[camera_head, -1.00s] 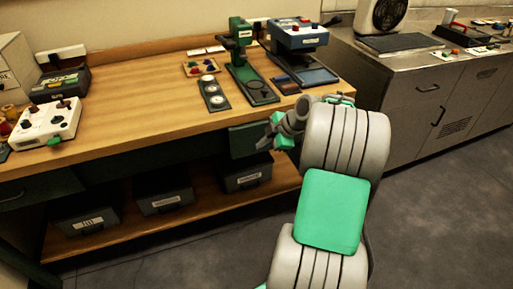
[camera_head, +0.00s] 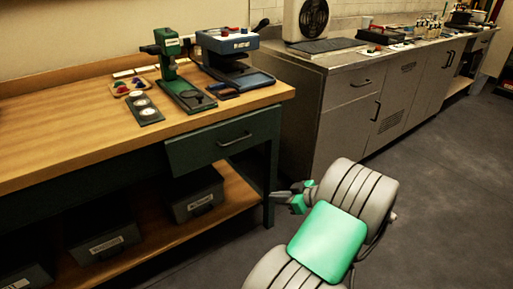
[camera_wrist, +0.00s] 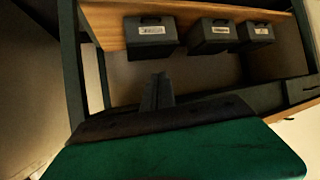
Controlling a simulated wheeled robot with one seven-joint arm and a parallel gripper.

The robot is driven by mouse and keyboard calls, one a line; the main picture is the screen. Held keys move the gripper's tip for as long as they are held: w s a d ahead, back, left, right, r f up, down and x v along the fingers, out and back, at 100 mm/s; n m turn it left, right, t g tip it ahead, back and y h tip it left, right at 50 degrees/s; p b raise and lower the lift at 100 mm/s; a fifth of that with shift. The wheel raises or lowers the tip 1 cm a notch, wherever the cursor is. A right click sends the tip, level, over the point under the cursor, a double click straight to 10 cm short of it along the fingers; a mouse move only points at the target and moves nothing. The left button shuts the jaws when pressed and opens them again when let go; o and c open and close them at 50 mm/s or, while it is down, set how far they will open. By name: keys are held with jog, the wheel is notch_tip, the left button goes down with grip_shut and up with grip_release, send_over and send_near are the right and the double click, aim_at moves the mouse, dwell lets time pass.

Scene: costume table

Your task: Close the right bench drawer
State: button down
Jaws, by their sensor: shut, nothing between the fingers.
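The right bench drawer (camera_head: 222,141) has a dark green front with a dark bar handle (camera_head: 234,139). In the head view it sits under the bench top's right end, and its front stands out from the bench frame. How far out is hard to tell. My gripper (camera_head: 281,195) is shut and empty, low beside the bench's right leg (camera_head: 269,185), below and right of the drawer, apart from its handle. In the wrist view, which looks upside down, the dark fingers (camera_wrist: 158,90) point toward the lower shelf. The drawer front cannot be made out there.
The wooden bench top (camera_head: 70,135) holds a green press (camera_head: 180,85) and a blue-topped machine (camera_head: 232,60). Labelled bins (camera_head: 195,195) stand on the lower shelf (camera_head: 232,192). A grey metal cabinet (camera_head: 335,130) stands at right. The floor (camera_head: 440,190) before it is clear.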

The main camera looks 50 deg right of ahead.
jog(key=w+d+r+m+t+h, duration=0.2)
jog(key=w+r+m+t, duration=0.2)
jog(key=r+m, duration=0.4)
jog(key=m+t+h, duration=0.2)
jog(key=m+h, duration=0.2)
jog(key=m, duration=1)
send_near(253, 130)
jog(key=shift+y, duration=0.4)
jog(key=w, duration=0.2)
jog(key=w+d+b, duration=0.1)
jog(key=w, duration=0.1)
jog(key=w+b, duration=0.1)
jog(key=w, duration=0.1)
jog(key=shift+d+f, duration=0.15)
jog(key=shift+f, duration=0.15)
jog(key=shift+w+d+r, duration=0.1)
jog(key=shift+w, duration=0.25)
jog(key=w, duration=0.4)
jog(key=shift+d, duration=0.4)
jog(key=shift+r, duration=0.25)
jog(key=shift+r, duration=0.1)
